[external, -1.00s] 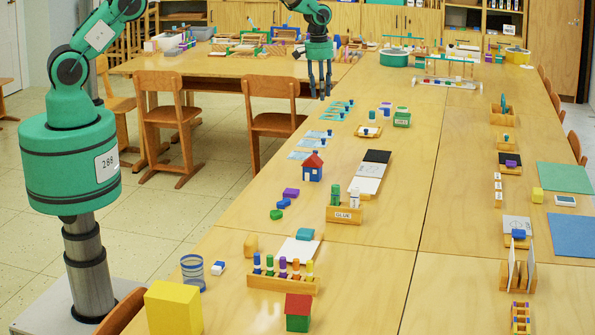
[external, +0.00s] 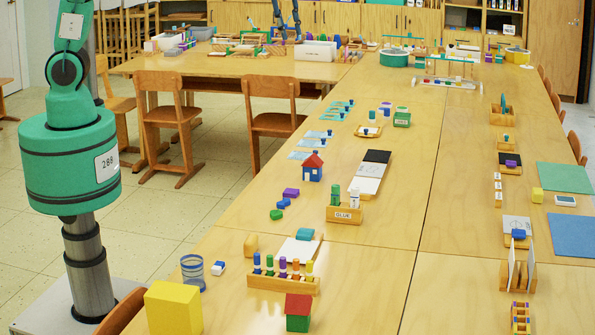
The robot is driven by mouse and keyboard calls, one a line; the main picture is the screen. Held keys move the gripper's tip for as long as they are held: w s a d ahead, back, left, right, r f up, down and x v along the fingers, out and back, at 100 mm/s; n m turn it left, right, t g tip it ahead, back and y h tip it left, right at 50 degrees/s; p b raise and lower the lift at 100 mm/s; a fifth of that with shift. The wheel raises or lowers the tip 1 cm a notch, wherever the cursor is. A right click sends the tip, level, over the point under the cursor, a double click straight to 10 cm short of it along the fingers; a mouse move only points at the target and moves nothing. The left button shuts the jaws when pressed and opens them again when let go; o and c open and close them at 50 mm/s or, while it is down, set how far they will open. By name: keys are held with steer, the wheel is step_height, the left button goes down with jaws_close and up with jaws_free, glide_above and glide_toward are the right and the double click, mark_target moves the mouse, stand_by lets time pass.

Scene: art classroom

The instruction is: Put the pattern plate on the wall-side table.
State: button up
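My gripper (external: 287,36) is at the top of the external view, over the back table (external: 190,66). Its two dark blue fingers point down with a gap between them, and I see nothing held in it. The palm and the wrist are cut off by the top edge. Several flat light-blue pieces lie in a row on the long table, one of them a light-blue plate (external: 301,155). I cannot tell which thing is the pattern plate. The back table stands near the cabinets; I cannot tell whether it is the wall-side table.
Wooden trays and a white box (external: 316,50) crowd the back table near my gripper. The long table (external: 385,235) carries a glue rack (external: 345,214), a toy house (external: 313,168) and a marker rack (external: 283,283). Chairs (external: 168,115) stand before the back table. Bare wood shows along the long table's middle.

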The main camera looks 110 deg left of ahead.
steer(key=s+d+r+m+t, duration=0.1)
steer(key=s+d+r+m, duration=0.1)
steer(key=s+d+r, duration=0.5)
steer(key=s+d+r+m+t, duration=0.1)
steer(key=s+d+r+m, duration=0.15)
steer(key=s+d, duration=0.75)
steer(key=s+d+f+m, duration=0.1)
steer(key=s+d+m, duration=0.1)
steer(key=s+d, duration=0.4)
steer(key=s+d+f+m+t+h, duration=0.1)
steer(key=s+d+f+m, duration=0.1)
steer(key=s+d, duration=0.4)
steer(key=s+m, duration=0.1)
steer(key=s, duration=0.3)
steer(key=shift+s+d, duration=0.3)
steer(key=shift+d, duration=0.05)
steer(key=shift+f, duration=0.2)
step_height(320, 180, down, 6)
steer(key=b, duration=0.6)
steer(key=shift+r, duration=0.1)
